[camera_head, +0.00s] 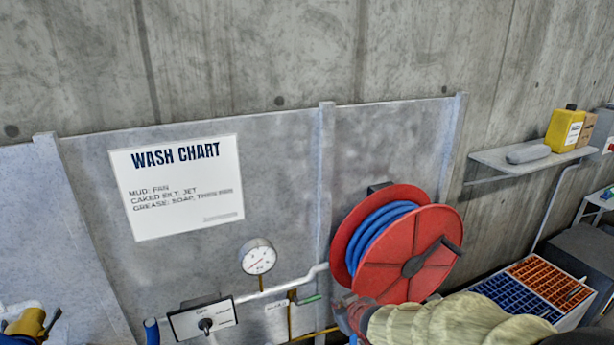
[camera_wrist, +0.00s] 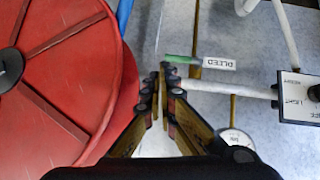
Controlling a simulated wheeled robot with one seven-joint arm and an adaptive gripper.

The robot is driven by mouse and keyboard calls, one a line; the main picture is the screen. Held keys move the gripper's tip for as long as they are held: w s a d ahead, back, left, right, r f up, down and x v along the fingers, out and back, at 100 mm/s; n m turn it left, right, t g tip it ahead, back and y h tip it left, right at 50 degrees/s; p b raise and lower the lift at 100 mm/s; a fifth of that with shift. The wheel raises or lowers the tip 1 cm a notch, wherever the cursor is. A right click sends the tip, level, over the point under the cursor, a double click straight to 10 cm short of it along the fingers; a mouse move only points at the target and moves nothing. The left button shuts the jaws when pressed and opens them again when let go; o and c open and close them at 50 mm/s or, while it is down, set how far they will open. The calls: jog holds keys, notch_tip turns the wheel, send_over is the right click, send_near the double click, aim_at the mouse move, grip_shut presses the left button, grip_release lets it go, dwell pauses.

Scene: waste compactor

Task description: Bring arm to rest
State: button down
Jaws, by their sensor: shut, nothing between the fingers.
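My gripper (camera_wrist: 162,82) is shut and empty in the wrist view, its two fingers together at the tips. The tips are near the green bleed handle (camera_wrist: 178,59) and its white tag (camera_wrist: 217,63); I cannot tell whether they touch. In the head view my arm, in a beige sleeve, enters from the lower right and reaches in front of the lower part of the red hose reel (camera_head: 405,262). The green handle (camera_head: 311,299) also shows there, just left of the arm's end.
The hose reel (camera_wrist: 50,75) fills the left of the wrist view. A pressure gauge (camera_head: 257,257), a white pipe (camera_head: 292,287) and a switch box (camera_head: 203,318) are on the metal panel. A wash chart (camera_head: 178,188) hangs above. A shelf (camera_head: 500,163) and an orange-and-blue crate (camera_head: 585,304) are at right.

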jog(key=s+d+r+m+g+h, duration=0.1)
jog(key=s+d+m+g+h, duration=0.4)
jog(key=s, duration=1.2)
jog(key=s+d+r+t+y, duration=0.1)
jog(key=s+d+r, duration=0.3)
jog(key=s+r, duration=1)
jog(key=shift+s+y, duration=0.3)
jog(key=shift+y, duration=0.6)
